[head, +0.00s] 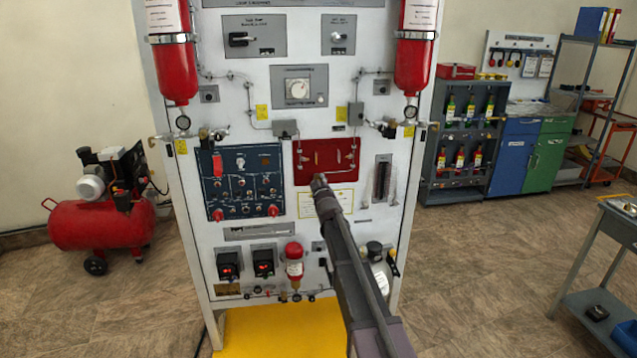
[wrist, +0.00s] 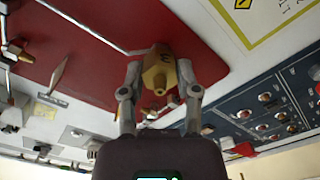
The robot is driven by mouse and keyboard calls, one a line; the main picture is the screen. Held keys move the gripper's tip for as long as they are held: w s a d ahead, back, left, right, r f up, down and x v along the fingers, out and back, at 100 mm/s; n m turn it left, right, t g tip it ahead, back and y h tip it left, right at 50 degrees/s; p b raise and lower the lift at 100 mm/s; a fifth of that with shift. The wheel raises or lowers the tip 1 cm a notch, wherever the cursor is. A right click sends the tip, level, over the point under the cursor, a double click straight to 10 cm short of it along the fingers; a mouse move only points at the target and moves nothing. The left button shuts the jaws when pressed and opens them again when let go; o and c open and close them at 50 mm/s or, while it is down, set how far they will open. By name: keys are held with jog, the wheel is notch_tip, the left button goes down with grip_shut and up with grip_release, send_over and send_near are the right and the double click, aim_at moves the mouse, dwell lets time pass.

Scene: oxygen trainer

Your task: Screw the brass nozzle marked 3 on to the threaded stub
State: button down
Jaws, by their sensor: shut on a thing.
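The brass nozzle (wrist: 158,74) is between the two fingers of my gripper (wrist: 160,88) in the wrist view. It has a faceted body, a small round tip facing the camera, and a dark mark like a 3 on its side. My gripper is shut on it. In the head view my gripper (head: 319,182) is in front of the lower edge of the red panel (head: 340,174), and the nozzle is too small to make out. The red panel (wrist: 92,45) lies behind the nozzle in the wrist view. The threaded stub cannot be made out; whether the nozzle touches it is hidden.
A blue switch panel (head: 262,188) is left of the red panel. A yellow-edged notice (head: 312,207) sits just below it. Pale fittings stand out from the red panel, one a slim pointed piece (wrist: 57,75). A steel trolley (head: 615,220) stands far right.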

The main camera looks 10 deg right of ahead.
jog(key=shift+m, duration=1.8)
jog(key=shift+m, duration=1.7)
jog(key=shift+m, duration=1.7)
